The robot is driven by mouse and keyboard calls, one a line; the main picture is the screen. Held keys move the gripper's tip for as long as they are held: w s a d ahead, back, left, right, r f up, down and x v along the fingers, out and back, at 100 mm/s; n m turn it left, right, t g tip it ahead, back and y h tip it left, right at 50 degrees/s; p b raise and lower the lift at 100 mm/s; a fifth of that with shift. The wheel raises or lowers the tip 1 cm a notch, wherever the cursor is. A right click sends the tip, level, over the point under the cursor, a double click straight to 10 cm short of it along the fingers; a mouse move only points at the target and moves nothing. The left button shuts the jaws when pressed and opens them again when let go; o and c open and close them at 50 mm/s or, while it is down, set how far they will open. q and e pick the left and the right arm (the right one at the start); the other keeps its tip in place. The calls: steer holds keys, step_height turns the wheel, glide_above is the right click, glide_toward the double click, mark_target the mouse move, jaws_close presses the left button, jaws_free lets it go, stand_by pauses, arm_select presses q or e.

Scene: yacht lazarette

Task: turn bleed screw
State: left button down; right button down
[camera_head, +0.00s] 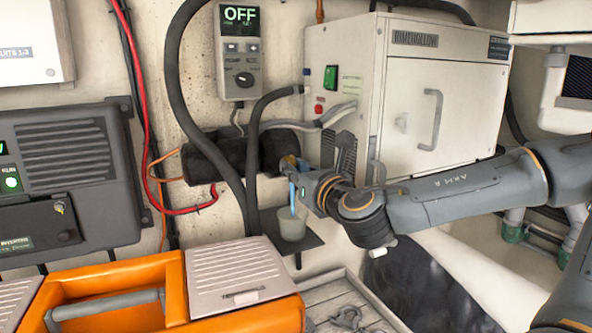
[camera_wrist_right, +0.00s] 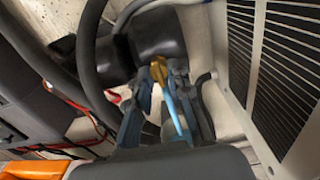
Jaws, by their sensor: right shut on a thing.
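The brass-coloured bleed screw (camera_wrist_right: 158,68) sits at the end of a black cylindrical housing (camera_wrist_right: 160,35) in the right wrist view. My right gripper (camera_wrist_right: 162,82) is shut on the screw, its fingers on either side of it. In the head view my right gripper (camera_head: 290,168) reaches the right end of the black housing (camera_head: 225,155) and mostly hides the screw. A light-blue stream (camera_head: 292,198) runs down from there to a translucent cup (camera_head: 292,223) below. The stream also shows between my fingers in the wrist view (camera_wrist_right: 175,112). My left gripper is not in view.
The cup stands on a small dark shelf (camera_head: 312,243). A cream cabinet (camera_head: 345,60) with a vented side is close to the right. Black hoses (camera_head: 172,80) hang at the left. A control panel (camera_head: 240,55) reads OFF. An orange toolbox (camera_head: 172,290) stands in front.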

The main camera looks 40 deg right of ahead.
steer(key=shift+d+r, duration=0.15)
steer(key=shift+r, duration=0.25)
steer(key=c, duration=1.2)
jaws_free()
steer(key=shift+w+f, duration=0.1)
steer(key=shift+f, duration=0.15)
